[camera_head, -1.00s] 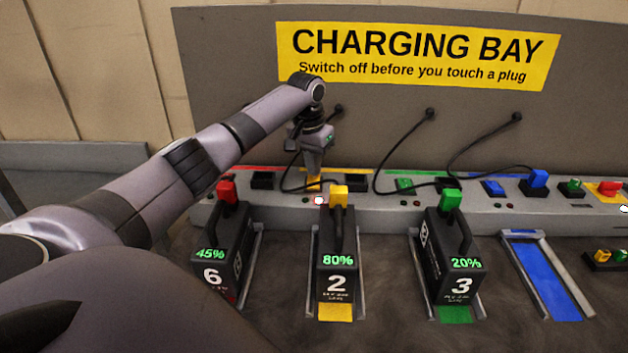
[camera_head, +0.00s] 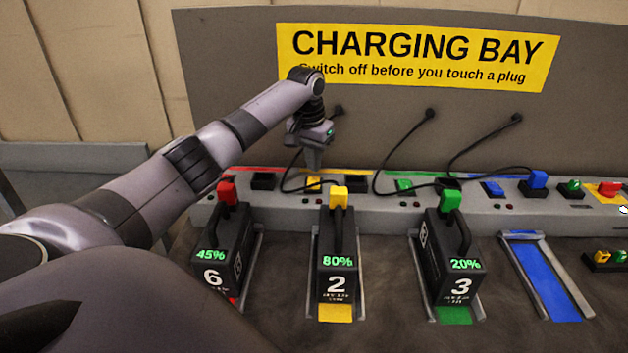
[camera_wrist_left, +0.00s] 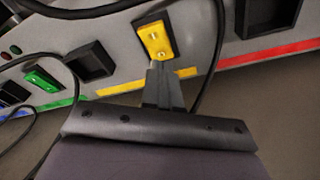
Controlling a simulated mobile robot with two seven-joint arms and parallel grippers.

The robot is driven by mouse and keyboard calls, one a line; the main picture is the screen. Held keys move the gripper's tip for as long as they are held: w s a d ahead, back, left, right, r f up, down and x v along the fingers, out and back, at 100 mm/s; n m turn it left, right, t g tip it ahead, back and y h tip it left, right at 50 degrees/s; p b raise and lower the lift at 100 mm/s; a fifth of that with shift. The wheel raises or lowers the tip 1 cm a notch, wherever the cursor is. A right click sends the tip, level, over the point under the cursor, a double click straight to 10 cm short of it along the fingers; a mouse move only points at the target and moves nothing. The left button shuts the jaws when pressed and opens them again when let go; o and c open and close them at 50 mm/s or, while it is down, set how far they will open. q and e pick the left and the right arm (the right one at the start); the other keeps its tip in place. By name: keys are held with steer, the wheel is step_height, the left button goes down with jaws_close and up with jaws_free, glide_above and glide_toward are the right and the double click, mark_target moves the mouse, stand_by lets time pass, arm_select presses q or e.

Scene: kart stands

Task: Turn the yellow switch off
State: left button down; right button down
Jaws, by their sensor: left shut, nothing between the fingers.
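The yellow switch (camera_head: 314,185) sits on the grey shelf of the charging bay, under the yellow stripe, behind the battery marked 2 (camera_head: 337,277). In the left wrist view the yellow switch (camera_wrist_left: 156,42) is a rocker in a dark frame. My left gripper (camera_head: 312,170) is shut and empty, pointing down just above the switch. Its fingertips (camera_wrist_left: 164,68) show beside the switch's lower end; whether they touch it I cannot tell. No bright lamp shows beside the switch now. My right gripper is not in view.
A yellow plug (camera_head: 339,196) stands on battery 2, with a black cable nearby. Red (camera_head: 227,192) and green (camera_head: 450,202) plugs top the neighbouring batteries. A green switch (camera_head: 404,186) and blue switch (camera_head: 493,188) lie to the right. The blue bay (camera_head: 548,280) is empty.

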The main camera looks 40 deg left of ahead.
mark_target(314, 179)
arm_select(q)
steer(key=shift+r, duration=2.35)
steer(key=shift+s+d, duration=0.1)
